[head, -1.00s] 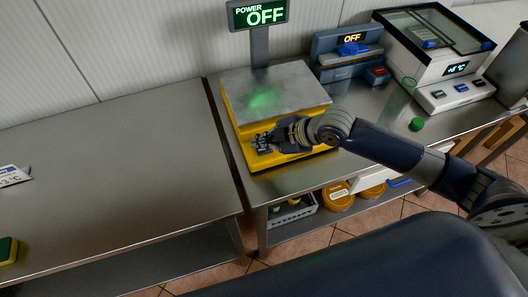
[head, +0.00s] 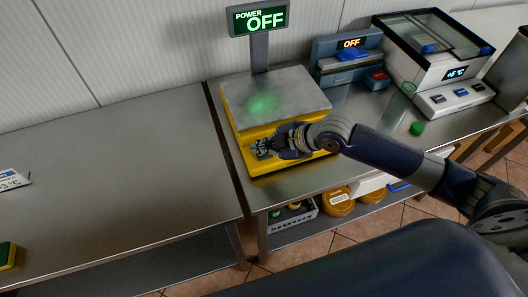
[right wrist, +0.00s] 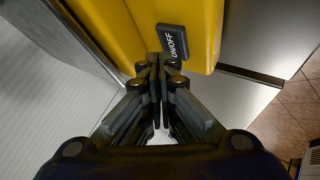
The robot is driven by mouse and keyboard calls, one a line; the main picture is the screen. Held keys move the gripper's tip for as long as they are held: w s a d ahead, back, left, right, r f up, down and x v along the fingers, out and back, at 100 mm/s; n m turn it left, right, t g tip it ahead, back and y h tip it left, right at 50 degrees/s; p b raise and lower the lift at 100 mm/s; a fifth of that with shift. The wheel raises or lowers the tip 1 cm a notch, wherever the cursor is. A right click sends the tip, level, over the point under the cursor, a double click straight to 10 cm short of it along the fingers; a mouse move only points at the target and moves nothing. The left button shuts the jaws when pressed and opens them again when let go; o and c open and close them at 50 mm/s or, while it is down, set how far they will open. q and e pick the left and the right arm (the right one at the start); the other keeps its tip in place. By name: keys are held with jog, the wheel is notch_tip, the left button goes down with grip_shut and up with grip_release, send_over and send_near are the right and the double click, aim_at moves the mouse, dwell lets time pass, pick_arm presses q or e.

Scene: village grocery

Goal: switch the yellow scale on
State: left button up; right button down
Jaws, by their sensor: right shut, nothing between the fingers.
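The yellow scale (head: 279,110) stands on the steel table with a bare metal plate on top. Its display (head: 259,17) on a post reads "POWER OFF" in green. My right gripper (head: 262,150) is at the scale's front face, shut and empty. In the right wrist view the scale's yellow body (right wrist: 190,25) fills the top, with a dark ON/OFF button (right wrist: 173,42) on it. The shut fingertips (right wrist: 158,62) are just beside the button's lower left edge; I cannot tell if they touch it. My left gripper is not in view.
A blue-grey device (head: 347,58) with an OFF display and a white glass-topped case (head: 440,65) stand to the right. A green round item (head: 417,128) lies in front of the case. The left steel table (head: 115,175) is mostly clear. Tubs (head: 337,203) sit on a lower shelf.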

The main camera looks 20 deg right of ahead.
aim_at(263, 156)
jog(key=shift+f, duration=0.15)
dwell(0.3)
jog(key=shift+f, duration=0.3)
dwell(0.3)
jog(key=shift+r+p, duration=0.45)
jog(key=shift+p, duration=0.15)
notch_tip(263, 156, up, 6)
jog(key=p, duration=0.6)
dwell(0.4)
